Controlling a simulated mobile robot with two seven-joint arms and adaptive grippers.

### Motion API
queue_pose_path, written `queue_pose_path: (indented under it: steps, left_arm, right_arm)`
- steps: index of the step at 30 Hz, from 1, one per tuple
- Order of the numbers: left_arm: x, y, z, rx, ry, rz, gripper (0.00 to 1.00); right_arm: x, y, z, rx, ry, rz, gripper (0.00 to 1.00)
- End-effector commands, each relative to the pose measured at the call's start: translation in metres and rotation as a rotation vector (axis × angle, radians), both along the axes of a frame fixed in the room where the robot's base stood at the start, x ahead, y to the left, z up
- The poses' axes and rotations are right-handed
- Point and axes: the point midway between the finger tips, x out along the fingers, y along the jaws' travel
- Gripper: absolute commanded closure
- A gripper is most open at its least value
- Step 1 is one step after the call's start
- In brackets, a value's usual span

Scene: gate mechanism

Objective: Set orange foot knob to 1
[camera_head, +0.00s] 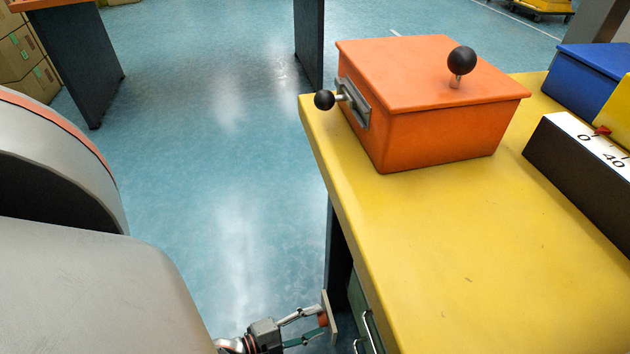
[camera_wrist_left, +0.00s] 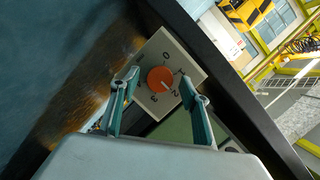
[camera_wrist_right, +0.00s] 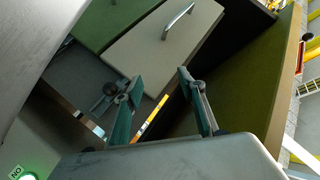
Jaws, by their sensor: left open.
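The orange foot knob (camera_wrist_left: 160,79) sits on a light square plate (camera_wrist_left: 185,57) marked 0, 1, 2 and 3. Its pale mark appears to point toward the 2, though it is small. In the head view the knob (camera_head: 323,319) and its plate (camera_head: 331,317) show beside the yellow workbench's left side, low down. My left gripper (camera_head: 314,325) is open in front of the plate, with its fingers on either side of the knob; contact cannot be told. My right gripper (camera_wrist_right: 158,80) is open and empty in the right wrist view.
The yellow workbench (camera_head: 420,230) carries an orange box (camera_head: 440,130) with black ball knobs, a blue box (camera_head: 588,75) and a dark scale block (camera_head: 575,170). A drawer with a metal handle (camera_wrist_right: 178,20) is ahead of the right gripper. Blue floor is clear left of the bench.

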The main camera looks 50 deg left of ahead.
Motion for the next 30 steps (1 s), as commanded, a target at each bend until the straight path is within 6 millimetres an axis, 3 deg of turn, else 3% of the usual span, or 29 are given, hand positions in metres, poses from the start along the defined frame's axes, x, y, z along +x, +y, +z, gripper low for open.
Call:
queue_pose_path:
  steps: [9,14,30]
  left_arm:
    - [0.0041,-0.0006,-0.0004,0.0,0.0,0.0,0.54]
    - [0.004,-0.0005,-0.0004,0.0,0.0,0.0,0.93]
    - [0.0053,0.0008,0.0015,-0.1,0.041,-0.002,0.92]
  right_arm:
    - [0.0,0.0006,0.0005,0.009,0.002,-0.004,0.6]
    - [0.0,0.0006,0.0005,0.008,0.001,-0.004,0.6]
    - [0.0018,-0.001,0.0023,-0.024,-0.011,0.01,0.6]
